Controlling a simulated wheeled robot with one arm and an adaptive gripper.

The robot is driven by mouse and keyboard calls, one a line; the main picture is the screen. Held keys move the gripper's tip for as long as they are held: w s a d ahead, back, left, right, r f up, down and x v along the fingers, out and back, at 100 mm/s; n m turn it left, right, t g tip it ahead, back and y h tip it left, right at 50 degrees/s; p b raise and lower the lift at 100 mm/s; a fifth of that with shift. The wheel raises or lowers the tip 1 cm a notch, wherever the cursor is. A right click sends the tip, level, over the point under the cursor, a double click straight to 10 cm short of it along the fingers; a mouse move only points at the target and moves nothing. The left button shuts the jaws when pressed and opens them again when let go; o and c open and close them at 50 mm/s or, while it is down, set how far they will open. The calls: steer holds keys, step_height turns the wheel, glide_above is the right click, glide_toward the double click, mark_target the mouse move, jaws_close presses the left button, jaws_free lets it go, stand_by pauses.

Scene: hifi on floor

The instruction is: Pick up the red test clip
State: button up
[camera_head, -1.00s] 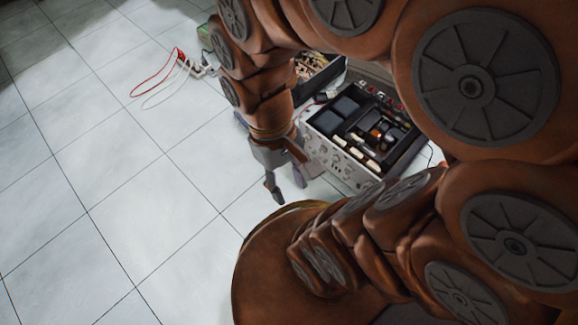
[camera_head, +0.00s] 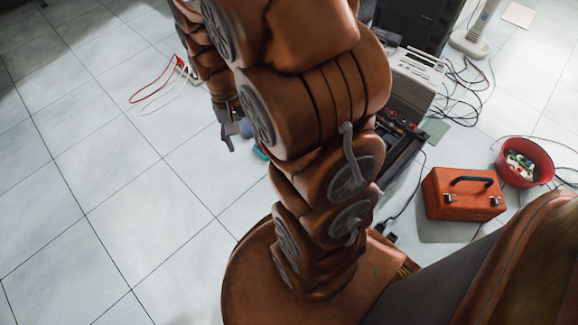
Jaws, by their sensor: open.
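A red test lead (camera_head: 150,84) lies in a loop on the tiled floor at the upper left of the head view, with a white lead (camera_head: 160,102) beside it. The red test clip itself is too small to tell apart from the lead; the far end of the leads passes behind my arm. My gripper (camera_head: 236,138) points down, open and seemingly empty, right of and nearer than the red lead, apart from it. My arm hides part of the gripper.
An orange toolbox (camera_head: 462,194) and a red bowl (camera_head: 524,163) with small items stand at the right. Electronic equipment (camera_head: 412,75) and black cables (camera_head: 462,88) lie behind my arm, partly hidden. A small teal thing (camera_head: 260,152) is near my gripper. The left floor is clear.

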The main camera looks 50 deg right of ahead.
steer(key=w+d+f+m+t+p, duration=0.1)
steer(key=w+d+f+m, duration=0.3)
steer(key=d+f, duration=0.45)
steer(key=w+d+f+m, duration=0.2)
steer(key=w+d+f, duration=0.3)
steer(key=d+f, duration=0.3)
steer(key=d+f+m, duration=0.2)
steer(key=f, duration=0.5)
steer(key=s+d+f+m+t+p, duration=0.1)
steer(key=d+f+m, duration=0.1)
steer(key=f, duration=0.6)
steer(key=s+d+f+m, duration=0.1)
steer(key=d+f, duration=0.3)
steer(key=f, duration=0.4)
steer(key=shift+f+m+p, duration=0.2)
steer(key=shift+m+p, duration=0.2)
steer(key=shift+d+f, duration=0.1)
steer(key=shift+f, duration=0.5)
step_height(320, 180, down, 2)
steer(key=shift+f+b, duration=0.15)
steer(key=shift+b, duration=0.45)
steer(key=f+b, duration=0.1)
steer(key=f, duration=0.2)
steer(key=a+f+b, duration=0.1)
steer(key=f, duration=0.1)
steer(key=shift+b, duration=0.3)
steer(key=shift+c, duration=0.2)
